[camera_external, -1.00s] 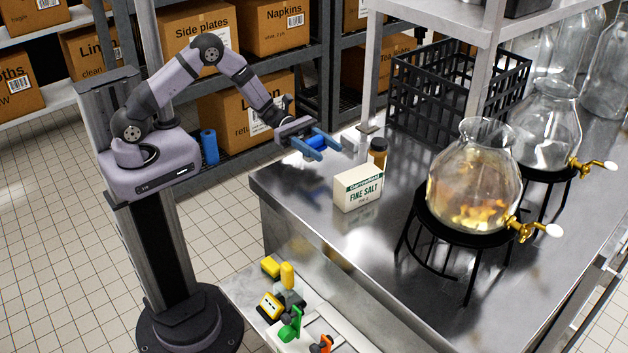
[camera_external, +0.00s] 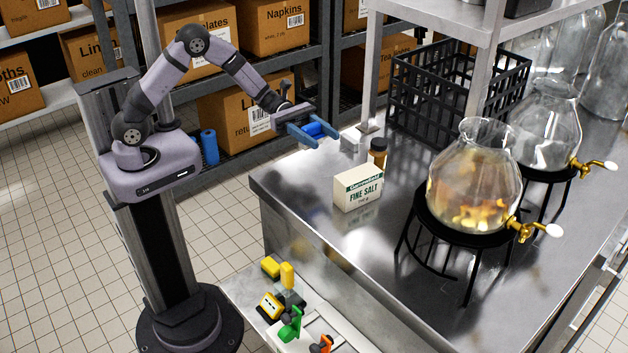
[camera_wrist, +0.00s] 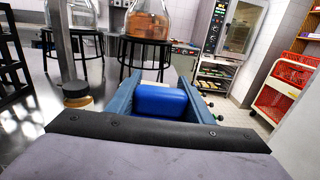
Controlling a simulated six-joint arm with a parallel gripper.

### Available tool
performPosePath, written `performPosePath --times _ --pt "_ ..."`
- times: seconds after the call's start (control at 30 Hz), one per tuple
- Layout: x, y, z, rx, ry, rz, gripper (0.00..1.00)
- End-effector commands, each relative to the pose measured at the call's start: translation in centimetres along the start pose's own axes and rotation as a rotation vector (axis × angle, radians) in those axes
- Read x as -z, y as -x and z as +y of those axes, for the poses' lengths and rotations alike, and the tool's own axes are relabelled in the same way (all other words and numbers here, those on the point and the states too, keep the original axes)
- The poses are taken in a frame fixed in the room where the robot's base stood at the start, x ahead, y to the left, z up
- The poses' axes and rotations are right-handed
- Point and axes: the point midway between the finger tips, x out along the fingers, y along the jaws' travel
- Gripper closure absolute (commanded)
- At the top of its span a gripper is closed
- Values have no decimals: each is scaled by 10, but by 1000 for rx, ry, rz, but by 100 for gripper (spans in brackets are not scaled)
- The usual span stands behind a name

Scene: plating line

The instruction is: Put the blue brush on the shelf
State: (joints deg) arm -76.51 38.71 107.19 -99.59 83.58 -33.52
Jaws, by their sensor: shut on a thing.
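My gripper (camera_external: 314,131) is shut on the blue brush (camera_external: 318,129) and holds it in the air near the left edge of the steel counter (camera_external: 400,262). In the wrist view the blue brush (camera_wrist: 160,101) shows as a blue block between my two blue fingers. Much of the brush is hidden by the fingers. A steel shelf (camera_external: 440,17) stands over the back of the counter on posts, above and to the right of my gripper. Which shelf the task means, I cannot tell.
A salt box (camera_external: 357,188) and a brown jar (camera_external: 377,152) stand close to my gripper. A black crate (camera_external: 430,85) and glass dispensers (camera_external: 473,185) on black stands are farther right. Storage racks with cardboard boxes (camera_external: 205,30) stand behind my arm. The counter's front left is clear.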

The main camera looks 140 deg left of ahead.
Motion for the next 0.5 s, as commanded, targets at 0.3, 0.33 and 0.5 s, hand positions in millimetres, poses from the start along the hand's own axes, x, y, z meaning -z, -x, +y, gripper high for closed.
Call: performPosePath --times 0.3,0.33,0.5 --pt "-11 -38 -84 157 1 -1 76" --pt "-13 -40 -92 170 1 -1 76" --pt "-21 -50 -137 234 0 -1 76"
